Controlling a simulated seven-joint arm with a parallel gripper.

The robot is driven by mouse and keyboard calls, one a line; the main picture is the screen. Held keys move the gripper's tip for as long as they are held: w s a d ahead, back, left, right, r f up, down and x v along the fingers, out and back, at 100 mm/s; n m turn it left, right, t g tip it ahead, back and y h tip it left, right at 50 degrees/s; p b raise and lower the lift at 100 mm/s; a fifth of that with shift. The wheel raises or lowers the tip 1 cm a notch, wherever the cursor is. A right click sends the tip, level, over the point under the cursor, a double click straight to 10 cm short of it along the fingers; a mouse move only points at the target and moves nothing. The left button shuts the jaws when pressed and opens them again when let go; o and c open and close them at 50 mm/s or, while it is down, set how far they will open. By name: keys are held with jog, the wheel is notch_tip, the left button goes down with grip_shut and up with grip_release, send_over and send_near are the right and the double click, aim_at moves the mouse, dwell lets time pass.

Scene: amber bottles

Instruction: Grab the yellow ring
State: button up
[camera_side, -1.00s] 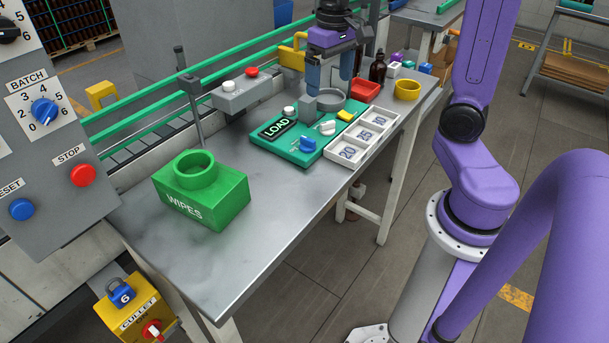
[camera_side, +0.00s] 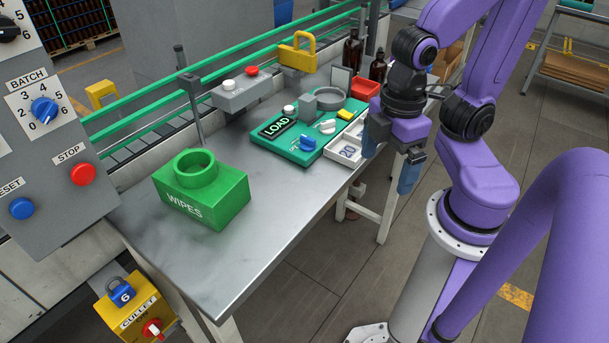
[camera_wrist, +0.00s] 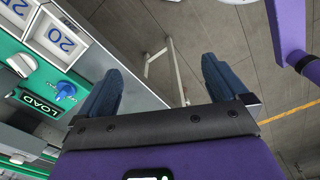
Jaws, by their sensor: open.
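The yellow ring does not show in either current view. A second ago it stood at the far right end of the table in the side view, and my arm now covers that spot. My gripper (camera_side: 393,155) is open and empty beside the table's right edge, close to the white numbered tray (camera_side: 349,150). In the wrist view my gripper (camera_wrist: 162,82) has its two blue fingers spread apart, with floor and a table leg beyond them.
The green LOAD panel (camera_side: 292,152) with knobs lies left of the tray. A green WIPES box (camera_side: 222,200), a grey two-button box (camera_side: 240,95) and a red tray (camera_side: 366,88) stand on the table (camera_side: 255,225). A yellow arched handle (camera_side: 297,50) rises behind. The table's near part is bare.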

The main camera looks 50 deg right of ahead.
dwell(0.6)
